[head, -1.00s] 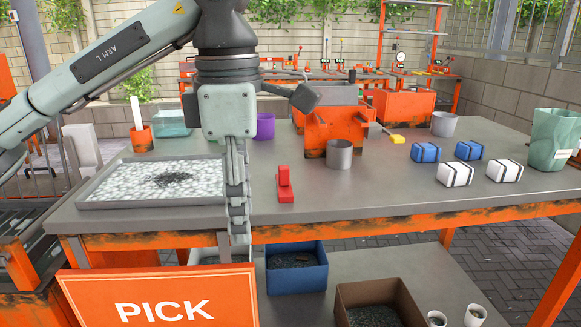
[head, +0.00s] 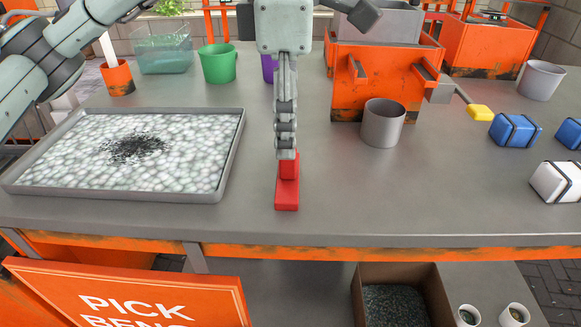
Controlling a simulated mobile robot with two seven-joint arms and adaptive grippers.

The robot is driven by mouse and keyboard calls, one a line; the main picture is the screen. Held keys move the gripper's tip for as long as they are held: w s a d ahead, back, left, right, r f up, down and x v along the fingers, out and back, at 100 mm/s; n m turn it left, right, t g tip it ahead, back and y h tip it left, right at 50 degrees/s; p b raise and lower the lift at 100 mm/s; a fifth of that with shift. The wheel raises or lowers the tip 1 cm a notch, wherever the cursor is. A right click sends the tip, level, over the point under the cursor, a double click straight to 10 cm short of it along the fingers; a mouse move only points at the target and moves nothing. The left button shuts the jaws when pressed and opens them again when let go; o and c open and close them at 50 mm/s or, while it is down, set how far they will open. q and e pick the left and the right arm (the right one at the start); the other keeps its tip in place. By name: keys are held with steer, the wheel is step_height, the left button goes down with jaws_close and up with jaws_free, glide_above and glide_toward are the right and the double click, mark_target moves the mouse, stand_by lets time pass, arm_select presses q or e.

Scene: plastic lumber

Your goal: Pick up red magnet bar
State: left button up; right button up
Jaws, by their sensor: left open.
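The red magnet bar (head: 287,196) lies on the grey table near its front edge, in the middle of the head view. My left gripper (head: 287,155) points down from above and overlaps the bar's upper part in the picture. Its fingers are open and seen edge-on, so I cannot tell whether they straddle or touch the bar. The bar's far part is hidden behind the fingers. My right gripper is not in view.
A grey tray (head: 232,150) of pale pellets with dark bits lies left. A grey cup (head: 383,124) and an orange machine (head: 388,75) stand right and behind. Blue (head: 514,131) and white (head: 556,182) blocks sit far right. The table around the bar is clear.

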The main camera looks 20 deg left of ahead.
mark_target(288, 168)
arm_select(q)
step_height(288, 168, down, 4)
steer(key=shift+r, duration=0.1)
steer(key=shift+f, duration=0.65)
steer(key=c, duration=0.4)
steer(key=shift+w, duration=0.1)
jaws_close()
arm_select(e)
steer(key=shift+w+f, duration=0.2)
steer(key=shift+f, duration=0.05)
